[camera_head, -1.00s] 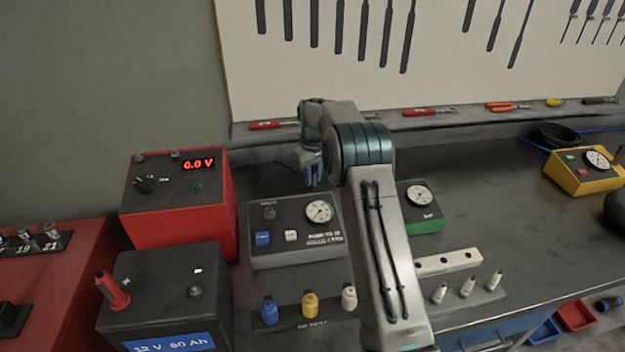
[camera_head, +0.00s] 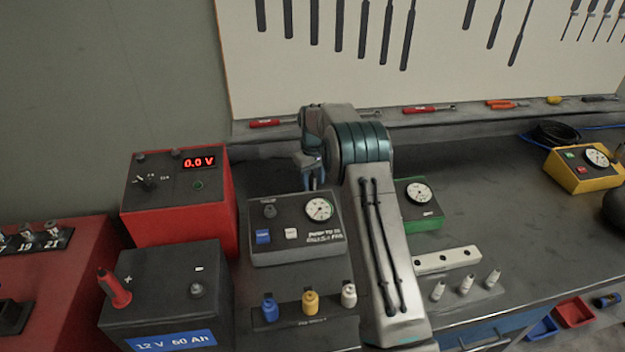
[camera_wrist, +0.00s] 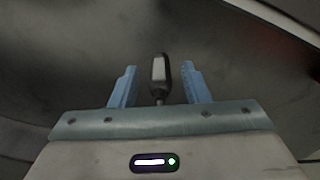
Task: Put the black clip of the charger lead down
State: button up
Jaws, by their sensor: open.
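The black clip (camera_wrist: 158,76), a small dark piece with a grey face, shows in the wrist view between the two blue fingers of my gripper (camera_wrist: 158,69). The fingers are open, with a gap on each side of the clip. Dark surface shows behind it; I cannot tell whether the clip touches it. In the head view my gripper (camera_head: 311,180) is behind the grey gauge box, and the clip cannot be made out there. The red charger (camera_head: 180,213) reads 0.0 V. A red clip (camera_head: 114,287) stands on the plus side of the black battery (camera_head: 165,275).
The grey gauge box (camera_head: 297,247) stands close in front of my gripper. A green gauge box (camera_head: 420,220) is to its right. A rack with blue, yellow and white connectors (camera_head: 310,303) is nearer. Bare bench (camera_head: 475,200) lies to the right, before the yellow gauge box (camera_head: 583,176).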

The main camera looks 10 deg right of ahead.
aim_at(313, 175)
notch_tip(313, 175, up, 12)
jog(key=f+b, duration=0.1)
jog(key=s+r+m+t, duration=0.1)
jog(key=s+r, duration=0.8)
jog(key=s+r+m, duration=0.1)
jog(key=s+r, duration=0.2)
jog(key=s, duration=0.8)
jog(key=s+f+m+t, duration=0.1)
jog(key=s+f, duration=0.2)
jog(key=s, duration=0.8)
jog(key=s+f+m+t, duration=0.1)
jog(key=s+f, duration=0.2)
jog(key=s, duration=0.9)
jog(key=shift+f+m, duration=0.25)
jog(key=shift+m, duration=0.05)
jog(key=shift+s+a, duration=0.1)
jog(key=shift+a, duration=0.1)
jog(key=shift+c, duration=0.6)
